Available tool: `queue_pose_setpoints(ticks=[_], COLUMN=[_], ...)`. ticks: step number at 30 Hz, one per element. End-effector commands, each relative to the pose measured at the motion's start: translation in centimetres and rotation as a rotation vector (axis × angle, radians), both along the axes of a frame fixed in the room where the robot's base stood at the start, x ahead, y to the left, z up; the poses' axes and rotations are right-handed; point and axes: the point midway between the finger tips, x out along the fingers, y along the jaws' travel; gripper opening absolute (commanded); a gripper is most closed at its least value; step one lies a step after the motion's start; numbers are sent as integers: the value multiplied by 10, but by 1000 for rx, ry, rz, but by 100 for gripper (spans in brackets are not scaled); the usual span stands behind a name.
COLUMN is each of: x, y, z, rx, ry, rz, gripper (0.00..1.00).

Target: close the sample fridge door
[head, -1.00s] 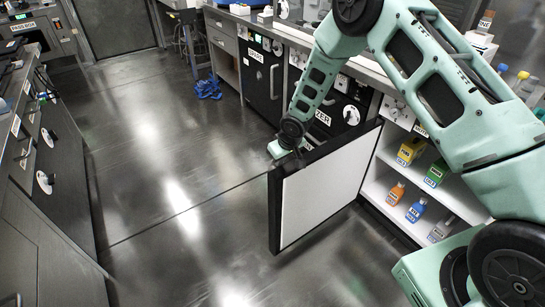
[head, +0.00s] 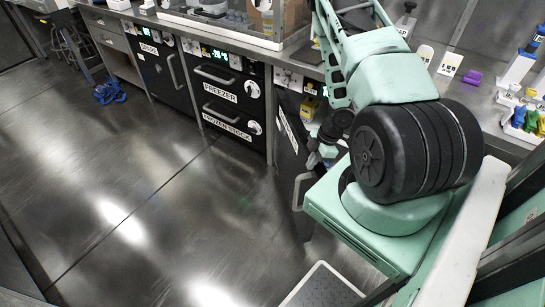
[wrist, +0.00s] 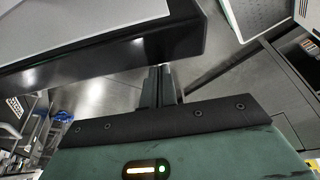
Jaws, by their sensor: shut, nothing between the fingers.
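The sample fridge door (head: 287,155) stands partly open in the head view. Its dark outer face, label and grey handle (head: 297,190) show at a slant, and my arm hides its right part. In the wrist view the door's dark edge (wrist: 140,47) and pale inner panel (wrist: 70,22) fill the upper left. My gripper (head: 322,158) is at the door's inner side, close to its free edge. Its fingers (wrist: 160,78) are together and empty, right by the dark edge; I cannot tell whether they touch it. A yellow bottle (head: 309,108) shows inside the fridge.
The freezer drawers (head: 228,100) and another labelled cabinet (head: 160,65) stand left of the fridge. The counter above holds racks and small items (head: 525,120) at the right. Blue items (head: 109,93) lie on the floor far left.

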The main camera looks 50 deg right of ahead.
Motion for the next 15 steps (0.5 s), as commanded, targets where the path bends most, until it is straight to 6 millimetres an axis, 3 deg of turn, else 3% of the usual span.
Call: queue_pose_setpoints(ticks=[1, 6, 15], x=[-11, -37, -58], y=[-21, -75, -139], z=[5, 2, 0], rx=[-2, -3, -2], ry=[0, 0, -1], rz=[34, 156, 290], gripper=[0, 0, 0])
